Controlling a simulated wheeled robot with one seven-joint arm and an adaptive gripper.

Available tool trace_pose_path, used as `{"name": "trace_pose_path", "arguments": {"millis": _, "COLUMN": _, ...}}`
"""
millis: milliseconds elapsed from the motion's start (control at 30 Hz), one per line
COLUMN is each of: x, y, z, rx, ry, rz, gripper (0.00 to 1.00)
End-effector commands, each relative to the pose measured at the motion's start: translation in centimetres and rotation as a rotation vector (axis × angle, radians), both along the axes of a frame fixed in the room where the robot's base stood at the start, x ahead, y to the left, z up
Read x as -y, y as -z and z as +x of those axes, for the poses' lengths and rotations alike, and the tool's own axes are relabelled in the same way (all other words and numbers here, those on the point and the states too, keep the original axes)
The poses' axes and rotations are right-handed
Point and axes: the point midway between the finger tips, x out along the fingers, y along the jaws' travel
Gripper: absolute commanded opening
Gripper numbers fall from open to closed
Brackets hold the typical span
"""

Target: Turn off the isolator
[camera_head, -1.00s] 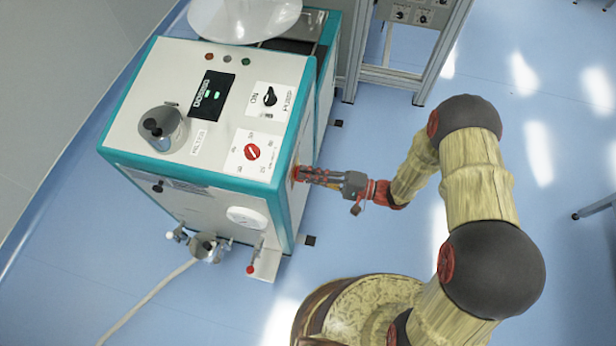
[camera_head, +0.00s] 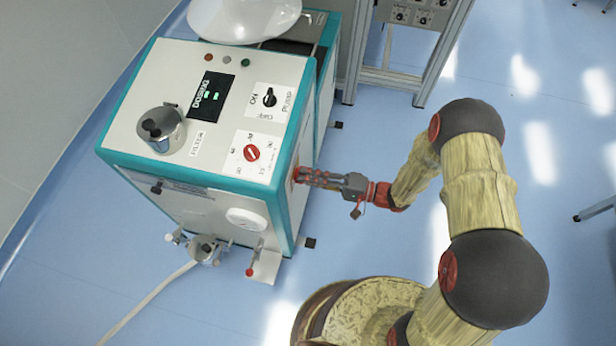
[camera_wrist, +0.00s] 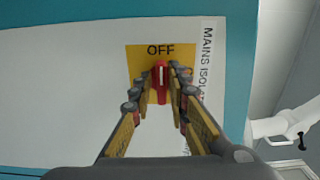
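The mains isolator is a red rotary handle (camera_wrist: 161,83) on a yellow plate (camera_wrist: 135,62) in the wrist view. The word OFF is printed at the top of the plate. The handle stands vertically, its white mark in line with OFF. My gripper (camera_wrist: 160,80) faces it straight on, one fingertip on each side, closed in close against the handle. The fingers hide the plate's lower part. In the head view my gripper (camera_head: 300,175) reaches the right side panel of the white and teal machine (camera_head: 125,100), where only a bit of red shows.
A label reading MAINS ISOL (camera_wrist: 208,60) runs beside the plate. The machine's top carries a pump switch (camera_head: 269,97), a red dial (camera_head: 251,153) and a metal filter cup (camera_head: 162,130). A metal frame (camera_head: 400,78) stands behind.

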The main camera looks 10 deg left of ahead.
Motion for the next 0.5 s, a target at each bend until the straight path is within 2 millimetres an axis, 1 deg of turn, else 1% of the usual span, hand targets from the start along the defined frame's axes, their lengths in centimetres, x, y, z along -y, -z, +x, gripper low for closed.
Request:
{"name": "trace_pose_path", "arguments": {"millis": 33, "x": -0.01, "y": -0.04, "z": 0.03, "rx": 0.000, "ry": 0.000, "rz": 0.000, "gripper": 0.22}}
{"name": "trace_pose_path", "arguments": {"millis": 167, "x": -0.01, "y": -0.08, "z": 0.05, "rx": 0.001, "ry": 0.000, "rz": 0.001, "gripper": 0.28}}
{"name": "trace_pose_path", "arguments": {"millis": 500, "x": 0.30, "y": -0.12, "z": 0.08, "rx": 0.001, "ry": 0.001, "rz": 0.002, "gripper": 0.28}}
